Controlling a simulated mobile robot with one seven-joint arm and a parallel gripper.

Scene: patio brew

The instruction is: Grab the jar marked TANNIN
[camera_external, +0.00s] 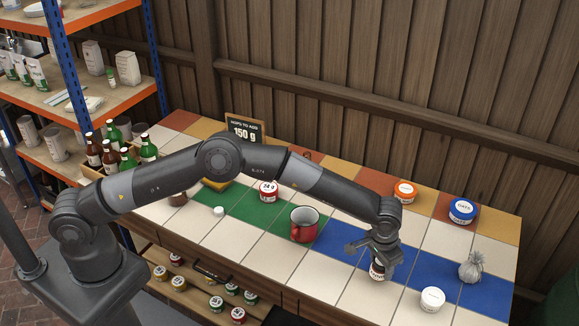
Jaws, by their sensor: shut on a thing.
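My gripper (374,250) is over the front right part of the tiled table, pointing down. It is shut on a small dark container with a pale label (377,272). The gripper hides the container's top, and I cannot read its label. Other jars stand apart from it: an orange-lidded jar (404,192) and a blue-lidded jar (462,211) at the back right, a white-lidded jar (432,299) at the front right, and a red jar (268,191) left of the middle. I cannot make out the word TANNIN on any of them.
A red mug (304,225) stands left of my gripper, and a grey tied sack (471,267) to its right. A sign reading 150 g (244,130) stands at the back. Bottles (110,155) crowd the left end. Several jars sit on a low shelf (200,290) in front.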

